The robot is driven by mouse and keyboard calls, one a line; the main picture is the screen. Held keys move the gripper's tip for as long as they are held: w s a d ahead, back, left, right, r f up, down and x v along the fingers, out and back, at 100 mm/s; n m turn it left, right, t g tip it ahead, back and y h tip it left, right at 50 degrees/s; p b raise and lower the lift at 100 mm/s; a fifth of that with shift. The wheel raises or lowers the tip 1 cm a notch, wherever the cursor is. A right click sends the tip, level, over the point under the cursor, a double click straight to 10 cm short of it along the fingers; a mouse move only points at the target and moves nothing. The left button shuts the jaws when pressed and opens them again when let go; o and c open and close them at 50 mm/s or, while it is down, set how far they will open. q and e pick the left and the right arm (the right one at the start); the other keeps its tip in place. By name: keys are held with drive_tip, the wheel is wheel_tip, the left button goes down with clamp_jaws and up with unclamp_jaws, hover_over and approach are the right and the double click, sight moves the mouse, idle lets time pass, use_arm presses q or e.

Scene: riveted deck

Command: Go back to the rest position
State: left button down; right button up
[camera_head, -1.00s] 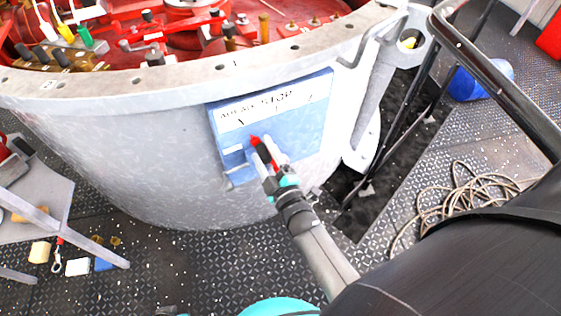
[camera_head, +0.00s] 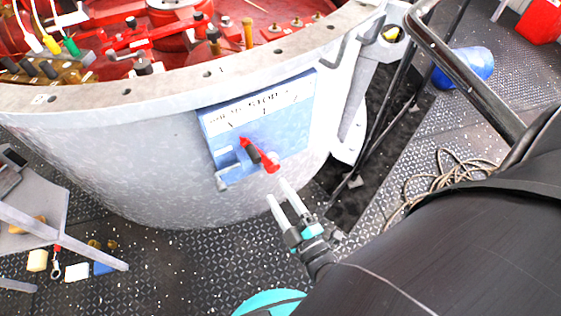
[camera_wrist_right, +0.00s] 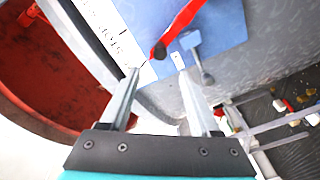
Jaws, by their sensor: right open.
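My right gripper (camera_head: 281,196) is open and empty, a little below and to the right of the blue panel (camera_head: 290,123) on the grey drum's side. In the right wrist view its two fingers (camera_wrist_right: 161,88) stand apart with nothing between them. A red lever (camera_head: 262,157) on the panel points down and to the right, clear of the fingertips. The lever also shows in the right wrist view (camera_wrist_right: 178,29). My left gripper is not in view.
The grey drum (camera_head: 150,165) with red machinery on top fills the upper left. A grey stand (camera_head: 40,195) is at the left, with small items on the deck. At the right are a black rail (camera_head: 465,75), a blue bucket (camera_head: 464,67) and coiled rope (camera_head: 450,175).

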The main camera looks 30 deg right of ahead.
idle(0.5)
drive_tip(key=s+f+m+g+p, duration=0.1)
drive_tip(key=s+f+m+g, duration=0.2)
drive_tip(key=f, duration=0.4)
drive_tip(key=s+f+m+g+p, duration=0.15)
drive_tip(key=f+g, duration=0.25)
drive_tip(key=f, duration=0.4)
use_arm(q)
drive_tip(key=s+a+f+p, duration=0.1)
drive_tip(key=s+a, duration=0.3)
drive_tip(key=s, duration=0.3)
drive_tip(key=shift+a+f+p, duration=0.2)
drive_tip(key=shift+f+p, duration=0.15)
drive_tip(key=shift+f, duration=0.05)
use_arm(e)
drive_tip(key=s+d+f+m+g, duration=0.2)
drive_tip(key=s+d+f+g, duration=0.1)
drive_tip(key=s, duration=0.5)
drive_tip(key=s+d+f+m+g, duration=0.2)
drive_tip(key=s+d+f+g, duration=0.2)
drive_tip(key=s, duration=0.4)
wheel_tip(320, 180, down, 2)
drive_tip(key=shift+f+g+h, duration=0.1)
drive_tip(key=shift+g+h, duration=0.2)
drive_tip(key=shift+g, duration=0.6)
